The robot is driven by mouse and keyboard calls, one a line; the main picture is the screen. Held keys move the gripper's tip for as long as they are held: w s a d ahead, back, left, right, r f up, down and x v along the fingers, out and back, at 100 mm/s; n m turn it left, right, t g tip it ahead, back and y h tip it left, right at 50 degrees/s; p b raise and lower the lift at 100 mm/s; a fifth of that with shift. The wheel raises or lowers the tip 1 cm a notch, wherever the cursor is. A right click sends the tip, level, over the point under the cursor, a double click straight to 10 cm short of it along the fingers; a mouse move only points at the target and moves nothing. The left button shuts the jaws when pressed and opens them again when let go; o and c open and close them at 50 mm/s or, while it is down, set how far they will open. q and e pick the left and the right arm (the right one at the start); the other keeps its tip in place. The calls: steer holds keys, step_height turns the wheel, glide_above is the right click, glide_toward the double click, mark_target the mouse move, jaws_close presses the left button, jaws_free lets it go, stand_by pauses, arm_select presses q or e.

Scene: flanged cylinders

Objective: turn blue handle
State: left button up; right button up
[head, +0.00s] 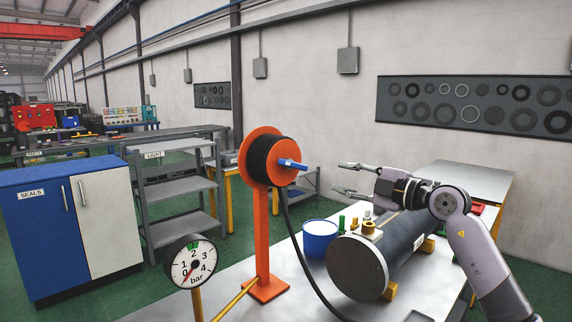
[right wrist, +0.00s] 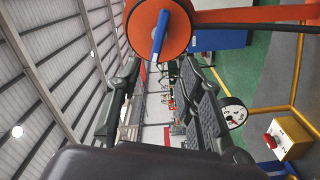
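The blue handle (head: 292,164) sticks out to the right from the hub of an orange hose reel (head: 262,143) wound with black hose. The reel stands on an orange post. In the right wrist view the blue handle (right wrist: 159,38) lies across the orange disc, beyond the fingertips. My right gripper (head: 341,178) is open and empty, to the right of the handle in the head view, with its fingers pointing toward it. A gap shows between fingers and handle. Both fingers of it also show in the right wrist view (right wrist: 160,75), spread apart. My left gripper is not in view.
A pressure gauge (head: 190,262) stands front left of the reel. A dark flanged cylinder (head: 400,240), a blue cup (head: 319,238) and small fittings sit on the table below my right arm. Black hose hangs from the reel. A yellow box with a red button (right wrist: 286,138) is lower right.

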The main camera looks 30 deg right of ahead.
mark_target(297, 165)
steer(key=p+x, duration=0.5)
steer(key=x, duration=1)
steer(key=shift+w+a+r, duration=0.1)
steer(key=shift+a, duration=0.1)
steer(key=shift+w+a+p, duration=0.2)
steer(key=shift+w+p, duration=0.1)
steer(key=shift+w, duration=0.3)
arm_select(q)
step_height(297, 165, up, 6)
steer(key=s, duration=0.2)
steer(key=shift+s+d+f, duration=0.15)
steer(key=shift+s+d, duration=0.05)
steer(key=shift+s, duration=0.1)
arm_select(e)
steer(key=shift+c, duration=0.6)
jaws_close()
